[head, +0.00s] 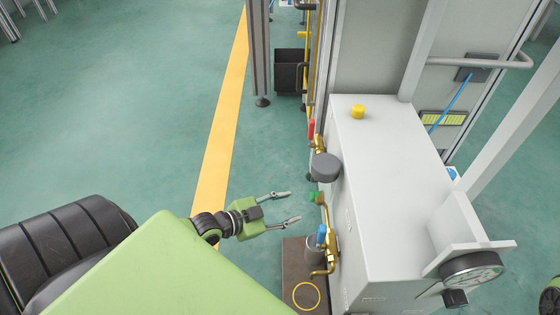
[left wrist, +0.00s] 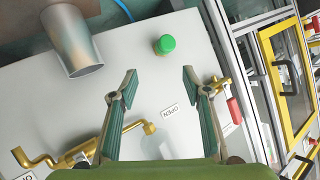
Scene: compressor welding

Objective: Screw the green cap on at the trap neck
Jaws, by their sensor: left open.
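The green cap (head: 316,197) shows on the near side of the white cabinet, beside the brass pipework. It also shows in the left wrist view (left wrist: 164,45), upright against the pale panel. I cannot tell from here whether it sits on the trap neck, and no bare neck is clearly seen. My left gripper (head: 293,206) is open and empty, just left of the cap, its fingers pointing toward the cabinet. In the left wrist view the fingertips (left wrist: 160,80) are spread, with the cap beyond them and roughly centred between. My right gripper is not in view.
A blue handle (head: 321,234), a grey round part (head: 325,167) and a red handle (head: 311,129) stick out from the cabinet (head: 385,160). A yellow cap (head: 358,111) stands on top. Floor left is free.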

